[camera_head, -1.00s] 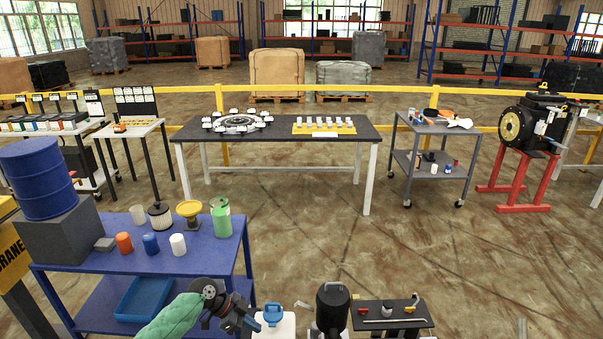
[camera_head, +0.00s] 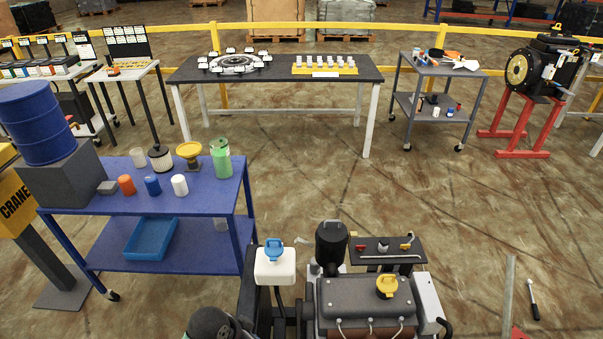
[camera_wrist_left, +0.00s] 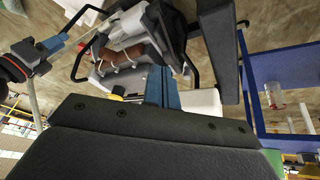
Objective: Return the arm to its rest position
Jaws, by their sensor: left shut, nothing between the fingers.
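My left gripper (camera_wrist_left: 162,86) shows in the left wrist view with its blue fingers together and nothing between them. In the head view the gripper itself is out of frame. Only a dark rounded part of my left arm (camera_head: 212,322) shows at the bottom edge, left of the engine unit. What looks like my right gripper (camera_wrist_left: 38,50), dark with blue parts, is at the left of the wrist view. Its jaws are too unclear to read. It is not in the head view.
The engine unit (camera_head: 365,295) with a yellow cap and the white tank (camera_head: 275,268) with a blue cap are close in front. The blue cart (camera_head: 190,247) at left holds a drum, small parts and a tray (camera_head: 150,239). Open floor lies beyond the engine.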

